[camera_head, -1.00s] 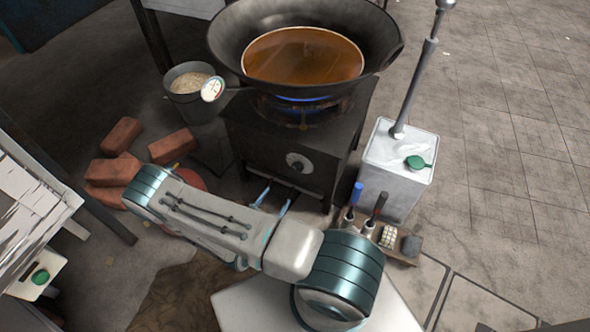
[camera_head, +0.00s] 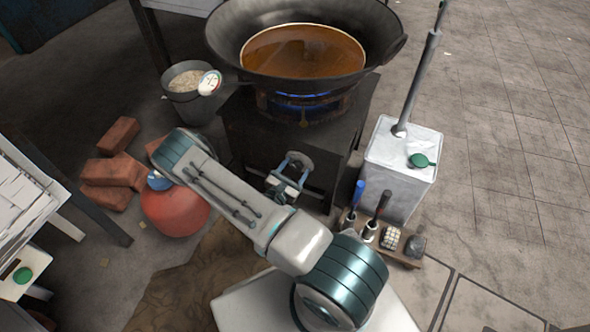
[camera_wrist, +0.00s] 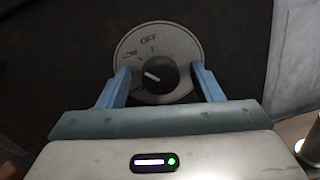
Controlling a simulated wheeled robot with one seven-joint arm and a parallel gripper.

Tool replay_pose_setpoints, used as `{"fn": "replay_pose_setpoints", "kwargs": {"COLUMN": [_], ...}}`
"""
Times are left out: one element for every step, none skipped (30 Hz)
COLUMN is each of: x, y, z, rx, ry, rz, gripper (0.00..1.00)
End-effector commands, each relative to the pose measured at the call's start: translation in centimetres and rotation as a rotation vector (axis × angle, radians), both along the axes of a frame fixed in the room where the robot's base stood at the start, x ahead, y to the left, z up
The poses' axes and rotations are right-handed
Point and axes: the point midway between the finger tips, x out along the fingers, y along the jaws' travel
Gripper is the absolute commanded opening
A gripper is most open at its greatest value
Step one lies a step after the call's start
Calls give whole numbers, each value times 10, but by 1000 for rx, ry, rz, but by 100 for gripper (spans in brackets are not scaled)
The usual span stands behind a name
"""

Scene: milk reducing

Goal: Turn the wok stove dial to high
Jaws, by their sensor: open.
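The wok stove (camera_head: 262,135) is a dark box with a blue flame under the wok (camera_head: 385,38), which holds brown liquid. In the wrist view its dial is a round pale plate (camera_wrist: 181,50) with a black knob (camera_wrist: 158,74) in the middle. "OFF" shows at the top and "LOW" at the upper left; the knob's white mark points to the upper left, near "LOW". Any "high" label is not readable. My gripper (camera_wrist: 161,82) is open, its blue fingers on either side of the knob, with gaps between. In the head view my gripper (camera_head: 293,160) covers much of the dial.
A grey metal can (camera_head: 398,180) stands right of the stove, with a small tool rack (camera_head: 405,262) before it. A bucket (camera_head: 196,107), bricks (camera_head: 113,172) and a red gas cylinder (camera_head: 175,209) are at left. Open floor lies at right.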

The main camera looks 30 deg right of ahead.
Motion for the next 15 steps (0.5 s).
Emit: {"fn": "replay_pose_setpoints", "kwargs": {"x": [0,0,0,0,0,0,0,0,0,0,0,0,0,0,0], "y": [0,0,0,0,0,0,0,0,0,0,0,0,0,0,0], "z": [0,0,0,0,0,0,0,0,0,0,0,0,0,0,0], "rx": [0,0,0,0,0,0,0,0,0,0,0,0,0,-1,-2], "ry": [0,0,0,0,0,0,0,0,0,0,0,0,0,1,3], "rz": [0,0,0,0,0,0,0,0,0,0,0,0,0,0,0], "gripper": [60,60,60,60,54,43,35,26,15,15,15,15,15,15,15]}}
